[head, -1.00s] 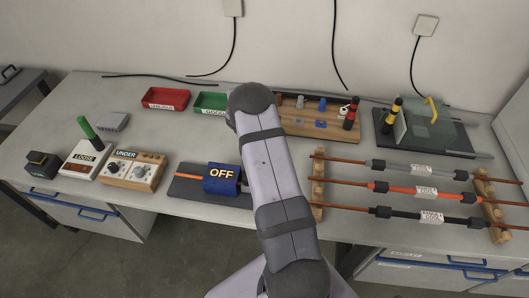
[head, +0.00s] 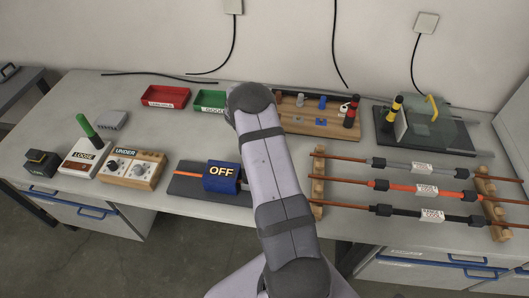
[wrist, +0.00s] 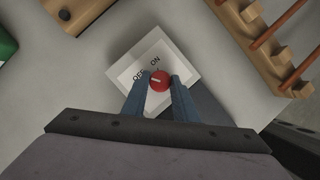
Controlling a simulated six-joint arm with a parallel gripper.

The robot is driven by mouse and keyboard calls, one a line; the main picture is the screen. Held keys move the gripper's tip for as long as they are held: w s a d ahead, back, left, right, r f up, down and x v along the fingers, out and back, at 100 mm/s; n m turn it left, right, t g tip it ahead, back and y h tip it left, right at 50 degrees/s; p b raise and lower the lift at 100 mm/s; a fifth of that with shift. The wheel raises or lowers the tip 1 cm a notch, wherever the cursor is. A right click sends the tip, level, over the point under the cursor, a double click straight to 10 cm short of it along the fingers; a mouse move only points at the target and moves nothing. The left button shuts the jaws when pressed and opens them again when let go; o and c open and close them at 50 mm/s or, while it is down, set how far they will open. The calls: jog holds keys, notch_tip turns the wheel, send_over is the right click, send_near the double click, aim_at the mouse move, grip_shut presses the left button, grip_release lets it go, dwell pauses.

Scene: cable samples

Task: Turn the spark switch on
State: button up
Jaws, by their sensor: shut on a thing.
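The spark switch is a white square box (wrist: 182,61) with ON and OFF printed on its top, in the middle of the wrist view. Its round red knob (wrist: 160,86) carries a short pale mark on the left part of its face, near the OFF and ON print. I cannot tell exactly which word the mark points to. My gripper (wrist: 160,78) is shut on the red knob, with one blue-grey finger on each side. In the head view my arm hides both the gripper and the switch.
A green tray (head: 209,100) and a wooden tool board (head: 318,128) stand behind. A wooden rack (head: 318,190) with cables lies to the right.

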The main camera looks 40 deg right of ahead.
jog(key=m+b, duration=0.1)
jog(key=m+g+b, duration=0.1)
jog(key=m+b, duration=0.1)
jog(key=shift+w+f+m+y, duration=0.2)
jog(key=shift+f+m+y, duration=0.1)
jog(key=shift+m, duration=0.1)
jog(key=m+b, duration=0.1)
jog(key=m, duration=0.1)
jog(key=m+g+b, duration=0.1)
jog(key=b, duration=0.1)
jog(key=shift+w+d+m+g+y, duration=0.1)
jog(key=shift+m+g+y, duration=0.2)
jog(key=shift+m+y, duration=0.1)
jog(key=m+b, duration=0.1)
jog(key=m, duration=0.1)
jog(key=shift+r+m+g+y+b, duration=0.1)
jog(key=shift+m+g+y+b, duration=0.2)
jog(key=shift+b, duration=0.1)
jog(key=shift+d+r+m+y+b, duration=0.1)
jog(key=shift+m+y+b, duration=0.4)
jog(key=shift+m, duration=0.7)
jog(key=shift+r+m+g, duration=0.1)
jog(key=shift+m+g, duration=0.2)
jog(key=shift+m, duration=0.1)
jog(key=o, duration=1.1)
jog(key=shift+c, duration=0.2)
